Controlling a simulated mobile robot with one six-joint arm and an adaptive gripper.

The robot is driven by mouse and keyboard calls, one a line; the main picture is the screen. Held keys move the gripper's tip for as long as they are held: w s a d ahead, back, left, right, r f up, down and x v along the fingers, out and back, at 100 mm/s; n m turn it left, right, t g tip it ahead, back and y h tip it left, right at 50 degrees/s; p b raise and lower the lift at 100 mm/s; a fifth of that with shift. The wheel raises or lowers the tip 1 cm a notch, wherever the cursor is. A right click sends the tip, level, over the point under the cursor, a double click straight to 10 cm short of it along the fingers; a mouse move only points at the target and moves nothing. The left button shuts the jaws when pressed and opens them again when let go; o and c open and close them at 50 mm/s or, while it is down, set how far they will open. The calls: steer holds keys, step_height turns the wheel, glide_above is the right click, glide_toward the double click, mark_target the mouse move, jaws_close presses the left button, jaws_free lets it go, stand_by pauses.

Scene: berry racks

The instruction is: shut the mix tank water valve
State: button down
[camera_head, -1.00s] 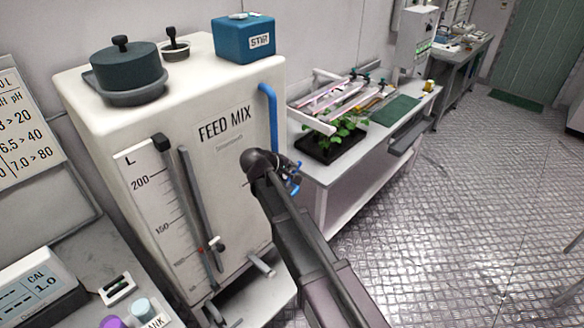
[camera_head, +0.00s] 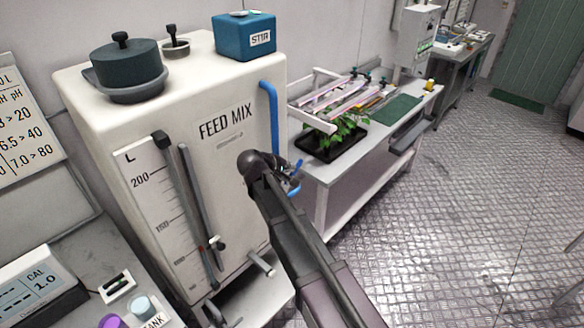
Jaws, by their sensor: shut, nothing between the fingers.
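The mix tank (camera_head: 115,115) is a white box marked FEED MIX, with a level scale on its front. A blue water pipe (camera_head: 270,112) runs down its right side and passes behind my arm. A small blue lever, which looks like the valve handle (camera_head: 298,167), shows just right of my gripper and points up. A blue curved piece (camera_head: 294,190) shows below it. My gripper (camera_head: 288,172) is shut and empty, close beside the lever. I cannot tell whether they touch. My wrist hides the valve body.
A bench (camera_head: 330,172) to the right holds a black tray of green plants (camera_head: 322,150) and pale channels. A blue STIR box (camera_head: 240,38) and a dark lid (camera_head: 128,70) sit on the tank. The metal floor at right is clear.

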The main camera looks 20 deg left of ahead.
steer(key=shift+s+r, duration=0.1)
stand_by(0.5)
steer(key=shift+s+a+r+p, duration=0.25)
steer(key=shift+s+r+p, duration=0.35)
steer(key=shift+r+p, duration=0.45)
steer(key=w+r+p+v, duration=0.1)
steer(key=r+p+v, duration=0.1)
steer(key=p+v, duration=0.6)
steer(key=shift+p+v, duration=0.4)
steer(key=shift+v, duration=0.95)
steer(key=shift+d+r, duration=0.15)
steer(key=n+g+p, duration=0.1)
steer(key=n, duration=0.5)
steer(key=w+n+g+p, duration=0.1)
steer(key=n+p, duration=0.1)
steer(key=n, duration=0.4)
steer(key=n+y+p, duration=0.1)
steer(key=n, duration=0.5)
steer(key=shift+w+d+r+g, duration=0.25)
steer(key=shift+w+r+g, duration=0.05)
steer(key=shift+r+g, duration=0.1)
